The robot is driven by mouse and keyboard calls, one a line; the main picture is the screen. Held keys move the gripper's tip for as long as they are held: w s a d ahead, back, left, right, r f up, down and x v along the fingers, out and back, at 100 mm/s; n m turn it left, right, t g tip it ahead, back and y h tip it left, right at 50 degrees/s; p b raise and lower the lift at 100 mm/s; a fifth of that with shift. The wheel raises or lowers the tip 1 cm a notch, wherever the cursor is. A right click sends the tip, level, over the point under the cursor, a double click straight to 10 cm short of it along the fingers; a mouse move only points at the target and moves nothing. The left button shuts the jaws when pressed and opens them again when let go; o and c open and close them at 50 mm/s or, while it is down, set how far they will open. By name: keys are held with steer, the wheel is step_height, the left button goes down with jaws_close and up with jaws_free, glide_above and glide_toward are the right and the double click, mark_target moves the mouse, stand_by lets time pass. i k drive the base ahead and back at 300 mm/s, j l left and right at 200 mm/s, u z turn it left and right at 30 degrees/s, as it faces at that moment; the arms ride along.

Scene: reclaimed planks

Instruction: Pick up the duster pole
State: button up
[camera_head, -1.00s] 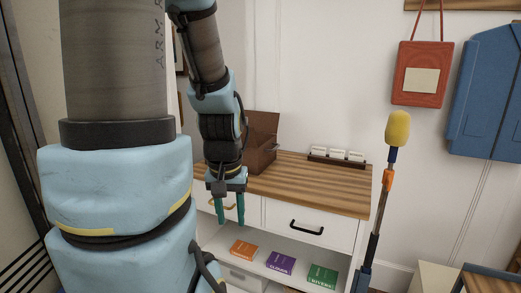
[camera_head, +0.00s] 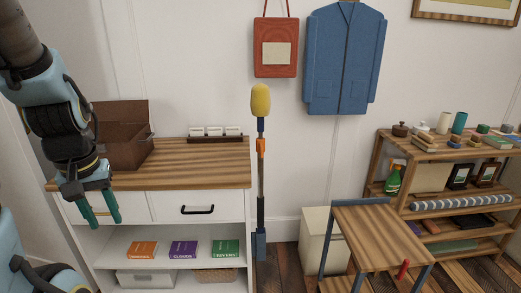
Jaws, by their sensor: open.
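The duster pole (camera_head: 261,185) stands upright on the floor beside the right end of the white cabinet. It has a yellow head (camera_head: 260,100) at the top, an orange part below it, a dark lower shaft and a blue foot piece (camera_head: 259,246). My gripper (camera_head: 103,218) is at the left, in front of the cabinet, pointing down. Its two green fingers are apart with nothing between them. It is well to the left of the pole and apart from it.
The white cabinet with a wooden top (camera_head: 205,176) lies between my gripper and the pole. A brown box (camera_head: 122,140) stands on it. A small wooden table (camera_head: 380,233) and a loaded shelf (camera_head: 420,208) stand to the right. A red bag and blue jacket hang above.

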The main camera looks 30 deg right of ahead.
mark_target(260, 197)
steer(key=u, duration=1.3)
steer(key=k+l+z, duration=0.1)
steer(key=k+l, duration=1.45)
steer(key=l, duration=0.1)
